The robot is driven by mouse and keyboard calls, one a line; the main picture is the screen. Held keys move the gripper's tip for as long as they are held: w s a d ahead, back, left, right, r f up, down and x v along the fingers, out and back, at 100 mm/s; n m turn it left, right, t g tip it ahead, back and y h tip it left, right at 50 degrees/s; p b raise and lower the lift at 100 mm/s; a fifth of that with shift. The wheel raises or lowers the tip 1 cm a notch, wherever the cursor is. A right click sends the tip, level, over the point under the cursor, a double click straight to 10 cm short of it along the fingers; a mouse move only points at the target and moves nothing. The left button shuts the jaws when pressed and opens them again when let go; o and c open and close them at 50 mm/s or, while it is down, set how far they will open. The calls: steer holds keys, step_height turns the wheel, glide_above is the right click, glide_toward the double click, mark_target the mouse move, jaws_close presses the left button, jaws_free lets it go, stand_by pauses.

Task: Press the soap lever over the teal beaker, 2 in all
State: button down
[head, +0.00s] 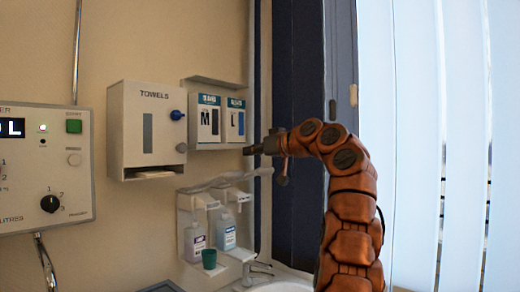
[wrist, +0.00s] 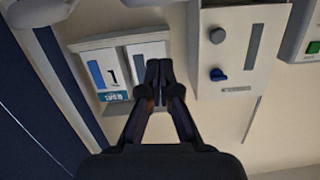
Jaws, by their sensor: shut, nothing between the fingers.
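The teal beaker (head: 209,259) stands on the small shelf of the soap rack in the head view, low in front of the bottles. A bottle with pinkish contents (head: 194,243) is just left of and behind it, and a bottle with blue contents (head: 227,232) is to the right. Pale soap levers (head: 222,182) stick out above the bottles; which lever belongs to which bottle is hard to tell. My gripper (head: 249,150) is shut and empty, above the levers and in front of the glove boxes. In the wrist view its fingertips (wrist: 159,70) are together; the beaker is not seen.
The towel dispenser (head: 146,130) and two glove boxes (head: 221,119) hang on the wall above the soap rack. A control panel (head: 45,168) is at the far left. A sink with a tap (head: 258,269) is below right. Open air lies before the rack.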

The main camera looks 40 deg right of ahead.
steer(key=w+f+b, duration=0.1)
steer(key=w+f, duration=0.3)
steer(key=shift+a+f+b, duration=0.2)
steer(key=shift+a+b, duration=0.2)
steer(key=shift+a, duration=0.05)
stand_by(0.4)
steer(key=shift+f, duration=0.1)
step_height(320, 180, down, 8)
steer(key=s+t+b, duration=0.1)
steer(key=t+b, duration=0.2)
steer(key=b, duration=1.1)
steer(key=shift+s+d, duration=0.15)
steer(key=shift+s, duration=0.25)
steer(key=shift+r, duration=0.25)
stand_by(0.5)
